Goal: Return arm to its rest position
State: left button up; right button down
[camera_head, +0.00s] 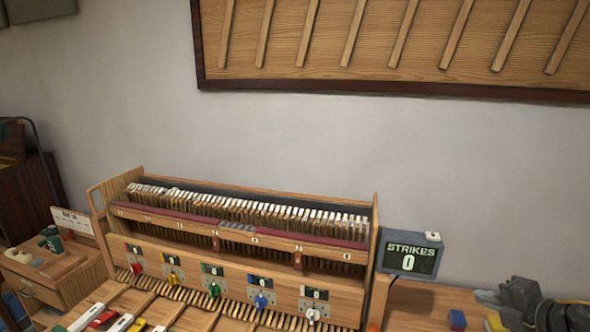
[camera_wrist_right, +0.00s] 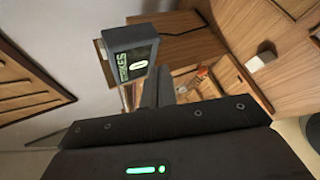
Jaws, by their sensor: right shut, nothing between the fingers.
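My right gripper (camera_head: 520,292) shows at the lower right edge of the head view, dark grey, beyond the right end of the wooden piano-key rack (camera_head: 250,262). It holds nothing. In the right wrist view its two dark fingers (camera_wrist_right: 160,85) are together. The sign reading STRIKES 0 (camera_head: 409,258) stands left of the gripper in the head view; it also shows above the fingers in the wrist view (camera_wrist_right: 130,52). My left gripper is not in view.
Coloured knobs with small displays line the rack front, including a blue one (camera_head: 261,301). A wooden side cabinet (camera_head: 50,272) stands at left. A framed slatted panel (camera_head: 390,45) hangs on the wall.

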jog(key=s+a+f+m+g+h, duration=0.1)
jog(key=s+a+f+m+h, duration=0.1)
jog(key=s+f+m, duration=0.65)
jog(key=s+a+f+m+g+h, duration=0.25)
jog(key=f+m, duration=0.25)
jog(key=f, duration=0.6)
jog(key=s+a+f+m+g+y, duration=0.2)
jog(key=s+a+f+m+g, duration=0.4)
jog(key=s+a, duration=0.7)
notch_tip(320, 180, down, 34)
jog(key=s+f+b, duration=0.1)
jog(key=s+b, duration=0.1)
jog(key=b, duration=0.4)
jog(key=s+d+f+g+b, duration=0.1)
jog(key=s+f+b, duration=0.3)
jog(key=s+f, duration=1.2)
notch_tip(320, 180, down, 2)
jog(key=shift+d+f, duration=0.25)
jog(key=shift+d, duration=0.4)
